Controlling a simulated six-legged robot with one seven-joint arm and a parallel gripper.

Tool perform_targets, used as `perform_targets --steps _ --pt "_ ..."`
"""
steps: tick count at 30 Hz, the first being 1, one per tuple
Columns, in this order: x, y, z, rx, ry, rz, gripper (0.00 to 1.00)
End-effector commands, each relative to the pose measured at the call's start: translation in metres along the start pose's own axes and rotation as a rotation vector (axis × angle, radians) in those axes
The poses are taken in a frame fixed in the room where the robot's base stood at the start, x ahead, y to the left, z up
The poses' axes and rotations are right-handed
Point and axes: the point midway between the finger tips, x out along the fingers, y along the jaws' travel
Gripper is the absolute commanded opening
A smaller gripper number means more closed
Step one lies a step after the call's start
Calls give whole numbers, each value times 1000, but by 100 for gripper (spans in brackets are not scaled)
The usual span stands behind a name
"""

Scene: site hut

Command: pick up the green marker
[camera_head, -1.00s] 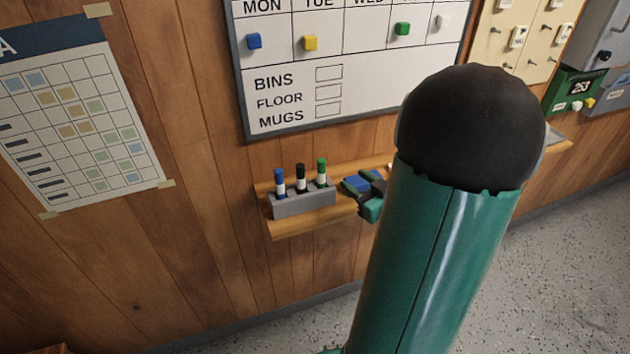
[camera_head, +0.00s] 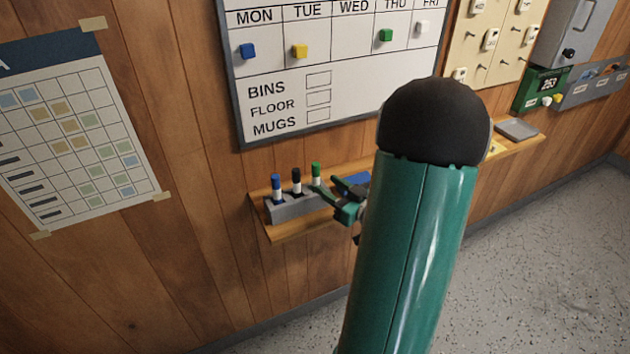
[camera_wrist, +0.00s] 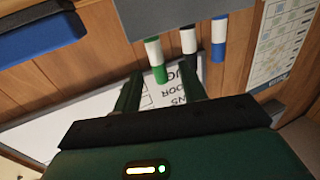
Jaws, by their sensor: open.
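The green marker (camera_head: 316,172) stands upright at the right end of a grey holder (camera_head: 290,212) on the wooden wall shelf. It also shows in the wrist view (camera_wrist: 155,60), with its green end between my two fingers. My gripper (camera_head: 328,188) is open beside the marker, coming from the right, and has nothing in it. In the wrist view my gripper's fingers (camera_wrist: 160,88) sit apart on either side of the marker's green end. The holder (camera_wrist: 185,15) shows at the top of the wrist view. I cannot tell whether a finger touches the marker.
A black marker (camera_head: 296,180) and a blue marker (camera_head: 276,187) stand in the same holder, close to the left of the green one. A blue eraser-like block (camera_head: 352,182) lies on the shelf (camera_head: 285,233) behind my gripper. A whiteboard (camera_head: 350,75) hangs above.

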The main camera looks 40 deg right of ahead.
Motion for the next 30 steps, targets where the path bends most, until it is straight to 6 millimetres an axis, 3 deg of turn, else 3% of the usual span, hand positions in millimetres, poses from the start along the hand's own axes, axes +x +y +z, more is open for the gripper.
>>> perform_targets --steps 8,16,23,30 --pt "21 0 1 0 0 1 42" --pt "58 2 2 0 0 2 42" --pt "61 2 2 0 -1 3 42" --pt "61 2 2 0 -1 4 0"
